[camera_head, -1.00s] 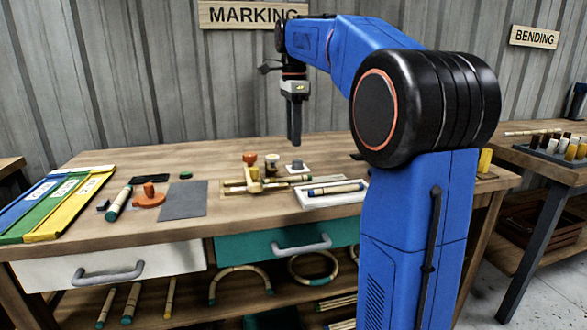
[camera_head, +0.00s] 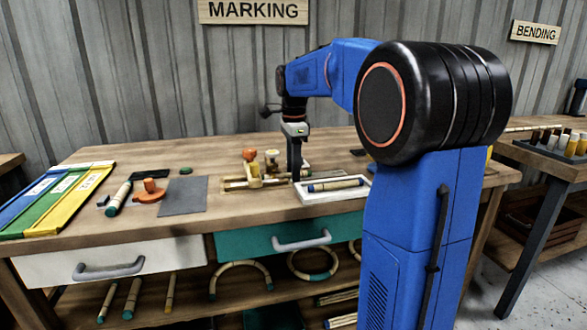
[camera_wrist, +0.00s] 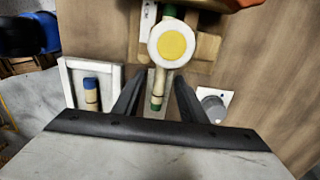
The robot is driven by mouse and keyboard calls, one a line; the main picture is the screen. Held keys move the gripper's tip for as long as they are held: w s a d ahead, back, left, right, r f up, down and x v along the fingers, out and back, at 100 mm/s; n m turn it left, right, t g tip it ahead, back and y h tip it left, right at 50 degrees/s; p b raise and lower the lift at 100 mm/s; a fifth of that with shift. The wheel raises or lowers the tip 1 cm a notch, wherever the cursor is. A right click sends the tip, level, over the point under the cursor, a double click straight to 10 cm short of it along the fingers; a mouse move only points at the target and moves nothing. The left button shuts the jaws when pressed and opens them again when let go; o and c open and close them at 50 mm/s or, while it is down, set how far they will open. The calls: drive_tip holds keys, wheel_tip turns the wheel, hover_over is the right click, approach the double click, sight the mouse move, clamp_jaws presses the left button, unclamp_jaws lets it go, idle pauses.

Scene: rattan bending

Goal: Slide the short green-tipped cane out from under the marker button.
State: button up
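The short cane (camera_wrist: 157,88) lies on a pale strip in the wrist view, its green tip toward me. Its other end runs under a round white-rimmed yellow disc, which looks like the marker button (camera_wrist: 172,45). In the head view a cream post (camera_head: 271,160) on the wooden jig (camera_head: 238,184) seems to be the same button. My gripper (camera_wrist: 158,92) is open, one finger on each side of the cane, with gaps visible. In the head view my gripper (camera_head: 295,172) is down at the jig's right end and hides the cane's tip. I cannot tell its exact height.
A white tray (camera_head: 301,198) with a blue-tipped cane (camera_head: 335,185) lies just right of the jig. A grey knob (camera_wrist: 213,106) on a white plate stands close to one finger. An orange-topped post (camera_head: 250,156) stands beside the button. A grey mat (camera_head: 182,198) lies left.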

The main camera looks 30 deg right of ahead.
sight(320, 175)
clamp_jaws()
drive_tip(key=shift+d, duration=0.1)
drive_tip(key=shift+s+d, duration=0.4)
drive_tip(key=shift+d, duration=0.95)
drive_tip(key=shift+s+d, duration=0.4)
drive_tip(key=shift+d, duration=0.95)
drive_tip(key=shift+s+d, duration=0.4)
drive_tip(key=shift+d, duration=0.95)
drive_tip(key=shift+c, duration=0.2)
unclamp_jaws()
wheel_tip(320, 175, up, 17)
drive_tip(key=shift+r, duration=0.2)
